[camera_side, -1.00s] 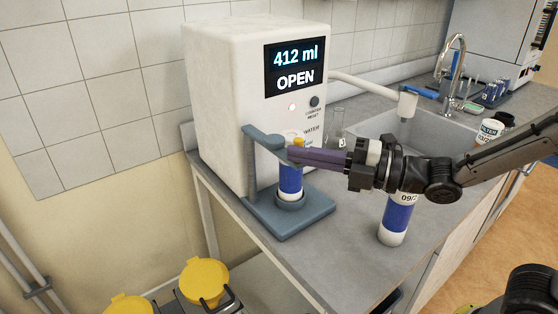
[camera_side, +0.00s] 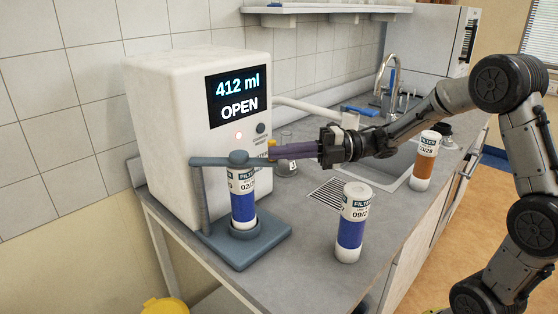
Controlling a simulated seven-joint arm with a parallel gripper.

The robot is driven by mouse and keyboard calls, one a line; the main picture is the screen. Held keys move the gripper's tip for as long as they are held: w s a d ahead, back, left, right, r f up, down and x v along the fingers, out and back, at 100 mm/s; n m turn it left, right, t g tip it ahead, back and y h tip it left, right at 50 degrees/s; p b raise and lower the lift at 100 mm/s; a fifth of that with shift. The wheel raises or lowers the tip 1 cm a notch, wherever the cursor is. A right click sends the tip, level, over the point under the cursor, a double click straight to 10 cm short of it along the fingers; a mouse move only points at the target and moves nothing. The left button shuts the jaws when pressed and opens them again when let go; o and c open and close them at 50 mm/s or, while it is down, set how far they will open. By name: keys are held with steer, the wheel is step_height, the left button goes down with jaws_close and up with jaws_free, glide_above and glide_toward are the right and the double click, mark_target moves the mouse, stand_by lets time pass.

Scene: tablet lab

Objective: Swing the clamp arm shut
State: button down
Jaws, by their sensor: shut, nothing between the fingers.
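The grey-blue clamp arm (camera_side: 212,161) runs from its post at the left, across above an upright filter cartridge (camera_side: 242,194) with a blue band, labelled 02/2. The cartridge stands in a cup on the clamp's base plate (camera_side: 265,241). A round knob on the arm lies over the cartridge top; whether they touch I cannot tell. My gripper (camera_side: 272,153) has its purple fingers closed together and empty. Their tips are at the arm's free right end, by its yellow tip (camera_side: 272,144); contact is unclear. The white machine's display (camera_side: 238,95) reads 412 ml and OPEN.
A second blue-banded cartridge (camera_side: 351,226) stands on the counter in front of my gripper. An orange-banded cartridge (camera_side: 424,162) stands further right, by the sink (camera_side: 385,176). A glass beaker (camera_side: 286,165) stands behind my fingers. The counter's front right is clear.

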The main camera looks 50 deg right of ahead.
steer(key=w+d, duration=0.4)
steer(key=shift+w+d+n+g, duration=0.2)
steer(key=shift+w+n+g, duration=0.1)
steer(key=shift+g, duration=0.1)
steer(key=shift+r, duration=0.1)
steer(key=shift+d, duration=0.1)
steer(key=s+d+g+y, duration=0.1)
steer(key=s+d, duration=0.2)
steer(key=s, duration=0.1)
step_height(320, 180, up, 7)
steer(key=shift+a+n, duration=0.15)
steer(key=shift+n, duration=0.25)
stand_by(0.5)
